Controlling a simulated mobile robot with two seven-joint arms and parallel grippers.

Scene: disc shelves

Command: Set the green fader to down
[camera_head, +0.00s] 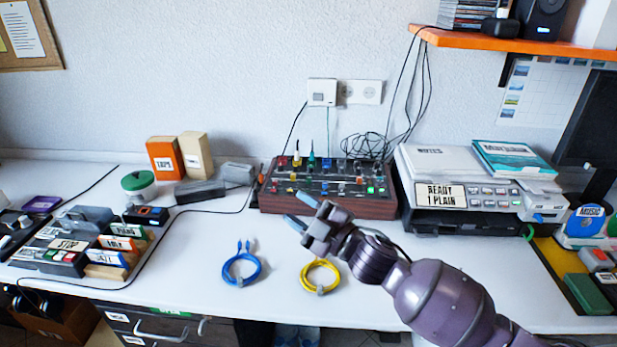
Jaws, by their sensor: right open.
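The mixer (320,208) is a dark box with a wooden front, standing against the wall at the middle of the desk. Its top carries small coloured knobs, caps and plugs. A small green piece (371,190) shows near the right of its panel; whether it is the green fader, and how it is set, is too small to tell. My right gripper (298,209) is open and empty, its blue-tipped fingers pointing left, just in front of the mixer's lower front edge in the picture. It appears clear of the controls. My left gripper is not in view.
A blue cable coil (242,283) and a yellow cable coil (305,279) lie on the desk in front. A printer (470,185) stands right of the mixer. An orange shelf (520,44) hangs at upper right.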

